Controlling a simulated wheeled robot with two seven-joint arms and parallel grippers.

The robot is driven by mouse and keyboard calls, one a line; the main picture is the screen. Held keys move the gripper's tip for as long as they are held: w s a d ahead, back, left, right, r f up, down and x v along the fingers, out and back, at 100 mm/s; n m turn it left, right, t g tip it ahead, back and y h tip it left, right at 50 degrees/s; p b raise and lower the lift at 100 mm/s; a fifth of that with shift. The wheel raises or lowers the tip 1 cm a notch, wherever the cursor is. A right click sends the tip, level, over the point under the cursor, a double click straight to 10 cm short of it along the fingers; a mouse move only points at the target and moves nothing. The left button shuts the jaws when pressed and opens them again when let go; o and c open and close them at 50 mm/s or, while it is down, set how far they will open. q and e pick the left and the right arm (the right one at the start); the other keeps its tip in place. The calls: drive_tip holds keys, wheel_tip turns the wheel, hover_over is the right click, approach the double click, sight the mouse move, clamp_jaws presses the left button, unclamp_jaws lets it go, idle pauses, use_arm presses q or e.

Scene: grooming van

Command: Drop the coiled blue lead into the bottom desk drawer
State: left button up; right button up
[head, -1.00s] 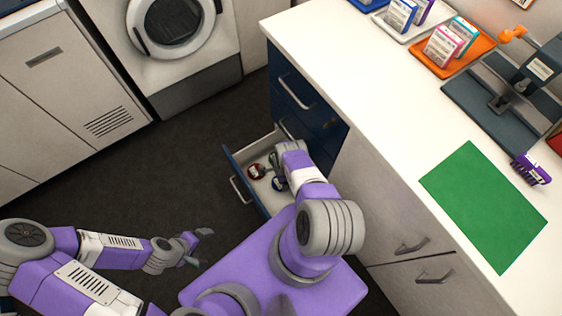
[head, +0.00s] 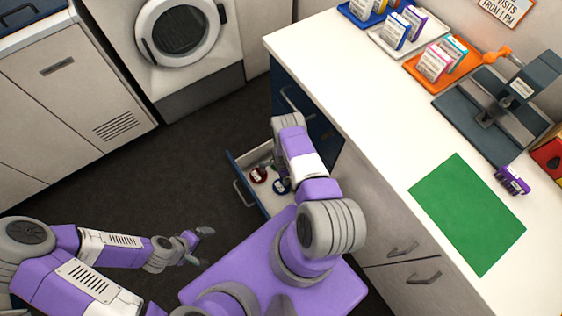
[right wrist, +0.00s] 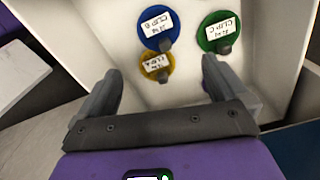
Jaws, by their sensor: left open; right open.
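The bottom desk drawer (head: 236,165) is open in the head view; its pale inside also shows in the right wrist view (right wrist: 188,82). A round blue item with a white label (right wrist: 158,28) lies on the drawer floor, also visible in the head view (head: 281,187). I cannot tell whether it is the coiled blue lead, and no other blue coil is visible. My right gripper (right wrist: 162,70) is open over the drawer, its jaws apart with nothing held between them; my arm hides most of it in the head view. My left gripper (head: 200,246) is open and empty above the floor.
Round green (right wrist: 219,33), yellow (right wrist: 156,66) and red (head: 258,174) labelled items are in the drawer. The white desk top (head: 370,110) bears a green mat (head: 467,213), trays of boxes and a dark stand (head: 490,118). Floor left of the drawer is clear.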

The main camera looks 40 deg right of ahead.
drive_tip(key=s+a+r+n+y, duration=0.1)
drive_tip(key=s+a+r+n, duration=0.2)
drive_tip(key=a+r+n, duration=0.3)
drive_tip(key=s+a+r+n+y, duration=0.1)
drive_tip(key=s+a+r+n, duration=0.3)
drive_tip(key=a+r, duration=0.5)
drive_tip(key=s+a+r+n+y, duration=0.2)
drive_tip(key=a+r+n, duration=0.6)
drive_tip(key=r, duration=0.5)
drive_tip(key=shift+s+a+n+t, duration=0.3)
drive_tip(key=shift+s+n, duration=0.3)
drive_tip(key=shift+s, duration=0.25)
